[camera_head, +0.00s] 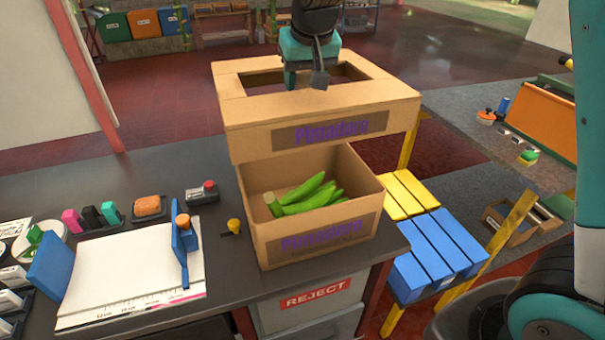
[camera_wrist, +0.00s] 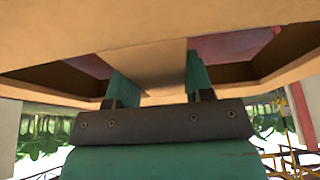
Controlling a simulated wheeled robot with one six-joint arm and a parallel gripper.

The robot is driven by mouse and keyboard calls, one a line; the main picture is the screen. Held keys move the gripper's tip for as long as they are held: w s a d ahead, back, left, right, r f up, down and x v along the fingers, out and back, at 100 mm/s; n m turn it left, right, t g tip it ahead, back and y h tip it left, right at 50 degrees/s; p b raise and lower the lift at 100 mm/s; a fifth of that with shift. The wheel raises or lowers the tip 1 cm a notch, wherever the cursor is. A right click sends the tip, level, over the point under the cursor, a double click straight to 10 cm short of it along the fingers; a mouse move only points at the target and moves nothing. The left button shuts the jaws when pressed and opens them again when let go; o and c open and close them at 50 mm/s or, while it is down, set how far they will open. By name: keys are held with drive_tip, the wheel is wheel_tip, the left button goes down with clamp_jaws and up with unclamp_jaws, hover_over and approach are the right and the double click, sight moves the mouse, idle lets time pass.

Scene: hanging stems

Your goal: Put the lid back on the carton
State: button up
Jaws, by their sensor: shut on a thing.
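The cardboard lid (camera_head: 239,110) has a rectangular opening in its top and a purple-lettered label on its front. It is held above the carton (camera_head: 262,217), slightly tilted, with a gap between them at the front. The carton stands open on the dark table with green bananas (camera_head: 312,194) inside. My gripper (camera_head: 306,80) is shut on the lid at its opening. In the wrist view my gripper's two teal fingers (camera_wrist: 158,85) are on either side of a strip of the lid (camera_wrist: 160,62). The carton's rear rim is hidden behind the lid.
A white measuring board (camera_head: 135,275) with blue end blocks lies left of the carton. A yellow and blue slatted stand (camera_head: 428,235) is close on the right.

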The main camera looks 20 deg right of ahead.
wheel_tip(320, 180, down, 20)
drive_tip(key=p, duration=0.4)
drive_tip(key=shift+s, duration=0.3)
drive_tip(key=shift+f+b, duration=0.4)
drive_tip(key=shift+f, duration=0.15)
drive_tip(key=o, duration=1.1)
drive_tip(key=shift+o, duration=0.2)
